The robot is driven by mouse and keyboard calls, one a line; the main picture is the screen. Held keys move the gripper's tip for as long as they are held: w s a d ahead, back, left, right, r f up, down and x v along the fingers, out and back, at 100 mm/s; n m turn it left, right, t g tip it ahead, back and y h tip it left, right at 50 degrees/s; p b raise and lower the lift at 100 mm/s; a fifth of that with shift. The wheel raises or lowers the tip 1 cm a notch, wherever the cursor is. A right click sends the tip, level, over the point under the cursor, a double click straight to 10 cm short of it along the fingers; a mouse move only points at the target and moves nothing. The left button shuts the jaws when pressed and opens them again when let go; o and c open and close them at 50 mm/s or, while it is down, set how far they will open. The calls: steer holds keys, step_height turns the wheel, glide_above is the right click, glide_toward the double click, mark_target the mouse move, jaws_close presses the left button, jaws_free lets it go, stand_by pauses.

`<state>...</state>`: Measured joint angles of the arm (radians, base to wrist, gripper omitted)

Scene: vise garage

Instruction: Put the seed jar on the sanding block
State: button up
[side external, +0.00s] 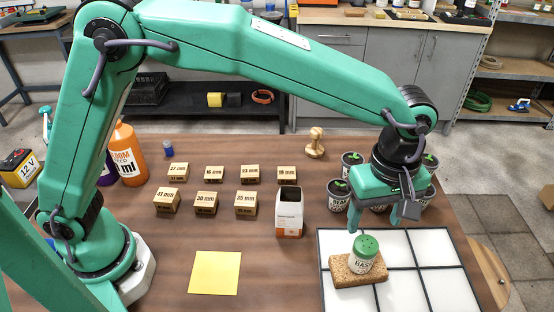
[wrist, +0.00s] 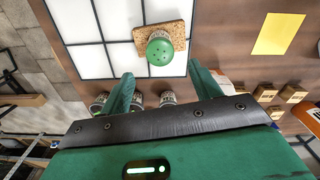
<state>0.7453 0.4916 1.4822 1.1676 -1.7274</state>
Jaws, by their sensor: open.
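The seed jar (side external: 362,262) has a green, holed lid and a white label with partly readable letters. It stands on the brown, cork-like sanding block (side external: 345,276), which lies on a white panel with black grid lines. In the wrist view the jar's green lid (wrist: 160,50) covers part of the block (wrist: 144,32). My gripper (side external: 380,222) is above and behind the jar in the side view. Its fingers are spread, with nothing between them, and it looks apart from the jar. In the wrist view the open fingers (wrist: 161,74) point toward the jar.
Several small dark-topped pots with green bits (side external: 352,160) stand behind and under my gripper. A white-and-orange open box (side external: 289,212), several numbered wooden blocks (side external: 206,203) and a yellow sheet (side external: 215,272) lie to the left. The white panel (side external: 430,255) is clear at right.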

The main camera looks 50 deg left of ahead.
steer(key=s+a+r+m+t, duration=0.1)
steer(key=a+r+m, duration=0.15)
steer(key=a, duration=0.45)
steer(key=s+a+r+m+t+h, duration=0.1)
steer(key=a+r, duration=0.3)
steer(key=a, duration=0.2)
steer(key=s+a+r+m, duration=0.1)
steer(key=a+r+m, duration=0.15)
steer(key=a, duration=0.45)
steer(key=s+a+m+t+y, duration=0.1)
steer(key=s+a+m+t, duration=0.2)
steer(key=s+a, duration=0.9)
steer(key=a+f+m, duration=0.1)
steer(key=a+m, duration=0.1)
steer(key=shift+a+t, duration=0.3)
